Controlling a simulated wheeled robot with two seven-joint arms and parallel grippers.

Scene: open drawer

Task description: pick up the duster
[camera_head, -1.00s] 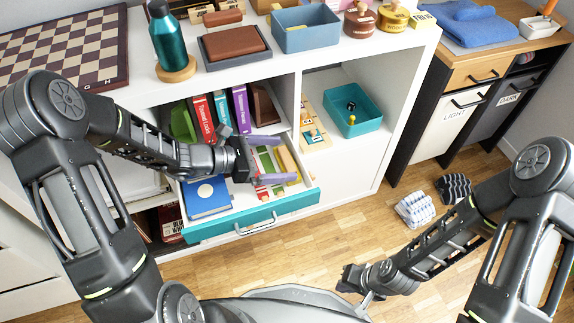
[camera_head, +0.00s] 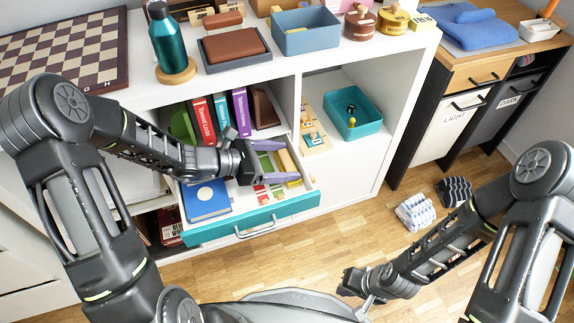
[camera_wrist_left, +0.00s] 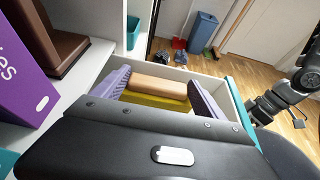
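The duster, a block with a light wooden top and a yellow underside, lies in the open drawer (camera_head: 262,224). In the head view the duster (camera_head: 288,163) is at the drawer's right side, partly hidden. My left gripper (camera_head: 277,162) is over the drawer with its purple fingers apart. In the left wrist view the duster (camera_wrist_left: 160,87) lies between the fingers, one at each end; whether they touch it I cannot tell. My right gripper (camera_head: 362,296) is low over the floor, away from the drawer, and its fingers are unclear.
A blue book (camera_head: 207,200) lies in the drawer's left part. Upright books (camera_head: 241,111) stand behind the drawer. A teal bin (camera_head: 356,121) sits in the right compartment. A teal bottle (camera_head: 167,44) stands on the top.

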